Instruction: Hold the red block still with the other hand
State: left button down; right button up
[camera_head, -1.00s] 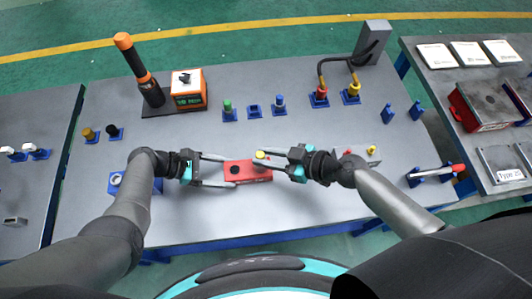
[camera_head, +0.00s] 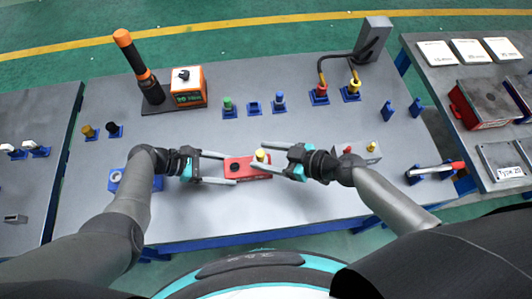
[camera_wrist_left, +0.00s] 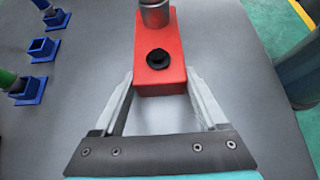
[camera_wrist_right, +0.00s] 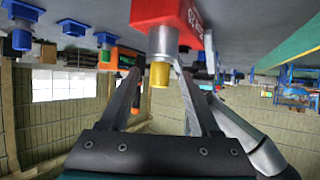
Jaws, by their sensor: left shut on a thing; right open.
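The red block (camera_head: 247,168) lies on the middle of the grey table, with a black round knob on top. A metal cylinder with a yellow end (camera_head: 260,156) stands at its right end. My right gripper (camera_head: 265,160) is open at the block's right end. In the right wrist view its fingers stand apart on either side of the yellow-ended cylinder (camera_wrist_right: 160,72), with gaps showing.
A small grey fixture (camera_head: 365,152) with red and yellow pieces stands right of my right gripper. Blue holders (camera_head: 253,109) line the table behind the block. An orange box (camera_head: 188,88) stands back left. The table's front edge is close.

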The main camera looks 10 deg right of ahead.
jog(key=shift+d, duration=0.1)
jog(key=shift+v, duration=2.4)
jog(key=shift+s, duration=0.1)
jog(key=v, duration=1.2)
jog(key=shift+r, duration=0.1)
pick_arm(q)
grip_release()
jog(key=v, duration=1.2)
